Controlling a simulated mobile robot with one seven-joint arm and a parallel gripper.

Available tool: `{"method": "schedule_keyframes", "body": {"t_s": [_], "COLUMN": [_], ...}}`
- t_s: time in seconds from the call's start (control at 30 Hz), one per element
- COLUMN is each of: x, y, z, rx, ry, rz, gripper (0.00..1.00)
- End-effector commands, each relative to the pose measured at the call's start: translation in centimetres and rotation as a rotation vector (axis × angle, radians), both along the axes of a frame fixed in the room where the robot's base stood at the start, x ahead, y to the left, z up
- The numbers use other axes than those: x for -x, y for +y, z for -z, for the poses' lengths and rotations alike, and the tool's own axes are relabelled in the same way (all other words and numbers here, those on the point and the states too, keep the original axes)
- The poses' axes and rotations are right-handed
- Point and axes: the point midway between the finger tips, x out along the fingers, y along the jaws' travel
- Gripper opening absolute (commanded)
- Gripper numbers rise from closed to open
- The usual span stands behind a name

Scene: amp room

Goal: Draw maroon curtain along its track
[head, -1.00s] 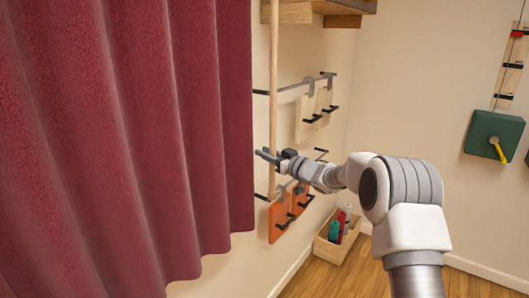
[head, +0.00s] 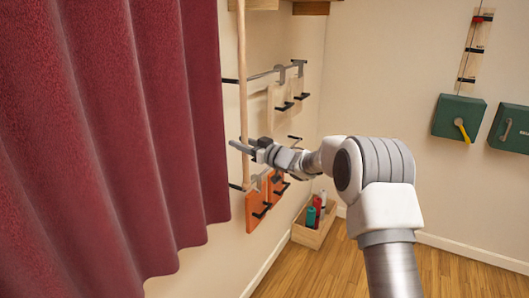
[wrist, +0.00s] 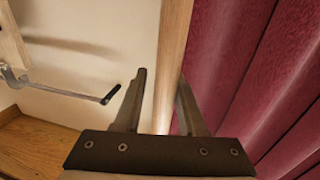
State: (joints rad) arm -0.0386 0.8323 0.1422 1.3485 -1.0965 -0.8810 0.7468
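The maroon curtain (head: 120,140) hangs in folds across the left of the head view. It also fills the right side of the wrist view (wrist: 240,60). A pale wooden pole (head: 243,90) hangs upright just right of the curtain's edge. My gripper (head: 236,147) is at the pole's lower part, right of the curtain. In the wrist view its two fingers (wrist: 162,92) stand apart, with the pole (wrist: 172,50) showing between them. Wall shows between the left finger and the pole; the right finger looks close to it. The curtain track is out of view.
A wall rail (head: 275,72) with hooks and wooden boards is behind the pole. Orange boards (head: 262,200) hang below my gripper. A wooden box with bottles (head: 308,238) stands on the floor. Green boxes (head: 460,117) are on the right wall. Floor at lower right is clear.

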Motion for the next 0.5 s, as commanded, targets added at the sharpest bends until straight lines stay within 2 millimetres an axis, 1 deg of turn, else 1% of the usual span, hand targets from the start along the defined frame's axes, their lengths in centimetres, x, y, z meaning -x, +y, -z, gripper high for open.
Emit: {"method": "schedule_keyframes", "body": {"t_s": [0.03, 0.27, 0.5], "x": [0.4, 3.2, 6.8], "y": [-0.7, -4.3, -8.7], "z": [0.1, 0.1, 0.1], "rx": [0.001, 0.001, 0.0], "ry": [-0.001, -0.001, 0.0], "rz": [0.003, 0.005, 0.006], "gripper": [0.39, 0.39, 0.39]}}
